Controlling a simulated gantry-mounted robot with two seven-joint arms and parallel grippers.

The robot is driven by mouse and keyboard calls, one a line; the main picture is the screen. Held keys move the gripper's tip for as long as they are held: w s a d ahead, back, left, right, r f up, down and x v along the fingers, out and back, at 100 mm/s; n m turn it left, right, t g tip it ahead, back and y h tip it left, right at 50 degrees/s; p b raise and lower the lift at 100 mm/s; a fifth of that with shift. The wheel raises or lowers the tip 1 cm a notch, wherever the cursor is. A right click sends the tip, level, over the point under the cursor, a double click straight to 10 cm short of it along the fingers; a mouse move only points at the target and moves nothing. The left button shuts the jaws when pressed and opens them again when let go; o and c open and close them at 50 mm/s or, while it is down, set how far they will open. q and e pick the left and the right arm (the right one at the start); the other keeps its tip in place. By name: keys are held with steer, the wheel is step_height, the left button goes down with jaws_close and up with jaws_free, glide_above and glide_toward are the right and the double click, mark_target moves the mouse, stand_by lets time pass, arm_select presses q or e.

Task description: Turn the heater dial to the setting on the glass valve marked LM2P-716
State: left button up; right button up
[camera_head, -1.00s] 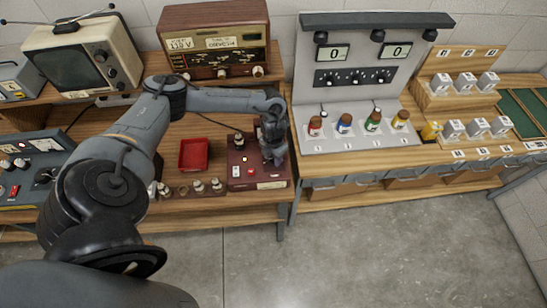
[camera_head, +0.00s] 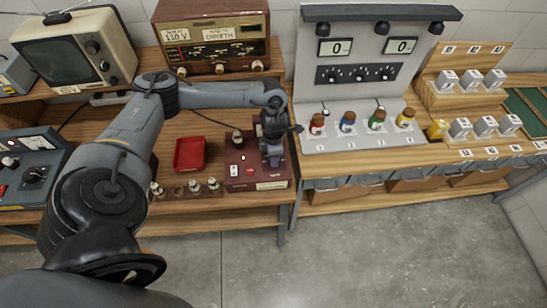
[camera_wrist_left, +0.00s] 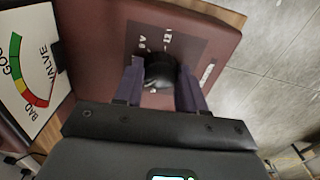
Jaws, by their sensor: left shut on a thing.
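The maroon tester box (camera_head: 240,183) stands on the wooden bench, with a white and a red button at its front. My left gripper (camera_head: 273,160) is over its right part. In the left wrist view my left gripper (camera_wrist_left: 159,80) is shut on a round black dial (camera_wrist_left: 159,68), one finger on each side. One glass valve (camera_head: 237,137) stands upright on the box. Several more valves (camera_head: 195,186) stand in a row left of it; their markings are too small to read. My right gripper is not in view.
An empty-looking red tray (camera_head: 179,155) lies left of the box. A brown radio-like set (camera_head: 215,45) stands behind. A grey panel with displays and coloured bottles (camera_head: 347,122) is to the right. A meter face (camera_wrist_left: 32,70) reading "VALVE" adjoins the dial.

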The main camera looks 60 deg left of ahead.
arm_select(q)
steer(key=shift+m, duration=0.3)
steer(key=o, duration=1)
steer(key=shift+o, duration=0.3)
